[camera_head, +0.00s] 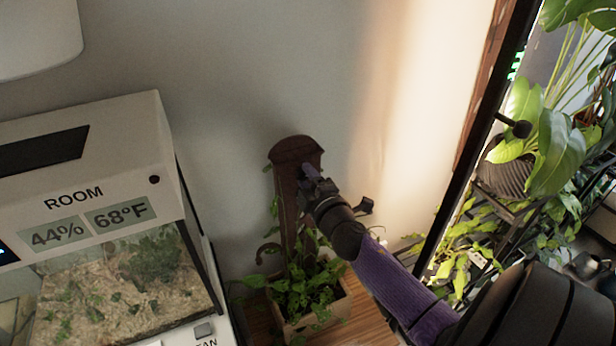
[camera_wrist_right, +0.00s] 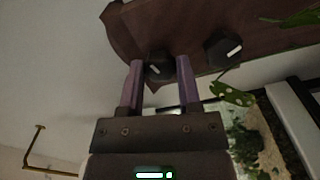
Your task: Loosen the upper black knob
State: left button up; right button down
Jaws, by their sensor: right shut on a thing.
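A dark brown wooden board (camera_head: 296,148) with a rounded top stands against the wall. In the right wrist view the board (camera_wrist_right: 190,25) carries two black knobs, each with a white mark. The upper black knob (camera_wrist_right: 159,70), nearer the board's rounded end, sits between the two purple fingers of my right gripper (camera_wrist_right: 160,72). The lower black knob (camera_wrist_right: 222,51) is beside it, clear of the fingers. In the head view my right gripper (camera_head: 308,178) reaches the upper part of the board and hides the knobs. My left gripper is in neither view.
A leafy plant (camera_head: 308,287) in a wooden planter (camera_head: 318,327) stands below the board. A white terrarium (camera_head: 120,125) with a ROOM display is at left. A dark-framed glass panel (camera_head: 478,130) with plants behind it is at right. The wall above the board is bare.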

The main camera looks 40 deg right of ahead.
jog(key=n, duration=0.3)
jog(key=shift+n, duration=0.4)
jog(key=n, duration=0.3)
jog(key=shift+n+p, duration=0.3)
jog(key=shift+p, duration=0.05)
jog(key=n, duration=0.3)
jog(key=shift+n, duration=0.3)
jog(key=shift+a+n+p, duration=0.1)
jog(key=shift+n+p, duration=0.3)
jog(key=shift+n, duration=1.5)
jog(key=shift+c, duration=1.4)
grip_release()
jog(key=shift+s, duration=0.1)
